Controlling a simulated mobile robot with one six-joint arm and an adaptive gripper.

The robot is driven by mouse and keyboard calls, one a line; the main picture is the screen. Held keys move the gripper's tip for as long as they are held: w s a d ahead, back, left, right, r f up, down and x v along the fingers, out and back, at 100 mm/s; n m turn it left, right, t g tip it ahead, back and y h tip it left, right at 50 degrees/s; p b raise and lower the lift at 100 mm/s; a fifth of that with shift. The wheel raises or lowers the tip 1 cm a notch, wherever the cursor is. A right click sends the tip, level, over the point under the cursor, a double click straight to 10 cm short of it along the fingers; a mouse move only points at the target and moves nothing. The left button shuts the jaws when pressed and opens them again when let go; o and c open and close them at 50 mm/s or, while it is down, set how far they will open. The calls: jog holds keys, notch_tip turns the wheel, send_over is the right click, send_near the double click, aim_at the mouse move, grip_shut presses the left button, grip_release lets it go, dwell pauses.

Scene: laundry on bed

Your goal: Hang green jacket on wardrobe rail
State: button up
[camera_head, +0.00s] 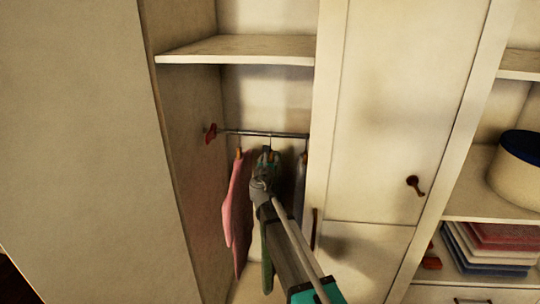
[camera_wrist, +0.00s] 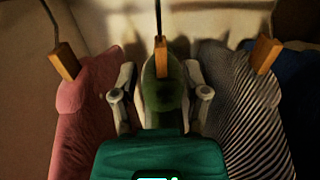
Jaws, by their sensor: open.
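The green jacket (camera_wrist: 162,92) hangs between a pink garment and a striped one in the wrist view. Its wooden hanger piece (camera_wrist: 161,55) and dark hook rise above it. In the head view, the hook meets the wardrobe rail (camera_head: 285,134), and a green strip of the jacket (camera_head: 267,265) shows below my arm. My gripper (camera_head: 268,158) is just below the rail, open, with one finger on each side of the jacket's top; it also shows in the wrist view (camera_wrist: 160,76). My arm hides most of the jacket in the head view.
The pink garment (camera_head: 238,205) hangs left and the striped garment (camera_wrist: 240,105) right, both close to my fingers. A dark blue garment (camera_wrist: 284,100) is farther right. A shelf (camera_head: 240,48) lies above the rail. A closed door (camera_head: 385,120) stands to the right.

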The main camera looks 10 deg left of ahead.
jog(key=s, duration=0.5)
jog(key=shift+s, duration=0.2)
jog(key=shift+s, duration=0.1)
